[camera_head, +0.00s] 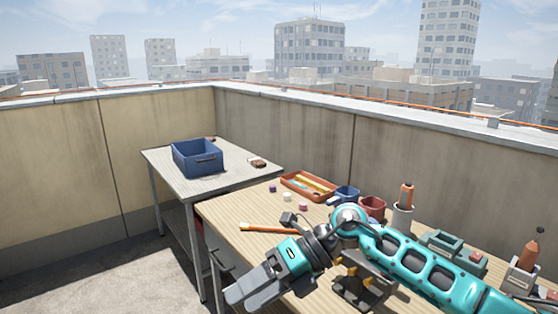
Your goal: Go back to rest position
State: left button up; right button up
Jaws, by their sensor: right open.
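My right arm comes in from the lower right over the wooden table (235,215), with its elbow-like joint near the middle of the picture. My right gripper (246,293) is at the table's near left edge, pointing down and left. It is open, and I see nothing held in it. My left gripper is out of view.
A blue crate (198,158) stands on a grey table (165,160) at the back left. An orange tray (308,186), blue and red cups, a holder with an orange-handled tool (406,196) and a green case (440,243) line the wooden table's far side. An orange-handled tool (266,228) lies near the gripper. Floor at lower left is clear.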

jog(key=s+a+r+m+y, duration=0.2)
jog(key=a+m+y, duration=0.15)
jog(key=y, duration=0.25)
jog(key=w+d+f+m+t+h, duration=0.1)
jog(key=d+f+m+t+h, duration=0.1)
jog(key=d+m+t, duration=0.4)
jog(key=w+d+f+m+t+h+p, duration=0.1)
jog(key=f+m+t, duration=0.2)
jog(key=m+t, duration=0.6)
jog(key=w+d+f+m+t+h, duration=0.15)
jog(key=d+m+t, duration=0.3)
jog(key=m, duration=0.55)
jog(key=s+d+f+m+g+h, duration=0.2)
jog(key=s+d+f+m+h, duration=0.3)
jog(key=f, duration=0.5)
jog(key=s+d+f+m+g+h, duration=0.3)
jog(key=s+d+f+m+h, duration=0.3)
jog(key=s+d+f+m, duration=0.2)
jog(key=s+d+f, duration=0.1)
jog(key=s, duration=0.1)
jog(key=shift+s+f+p, duration=0.3)
jog(key=shift+s+f, duration=0.05)
jog(key=shift+s, duration=0.05)
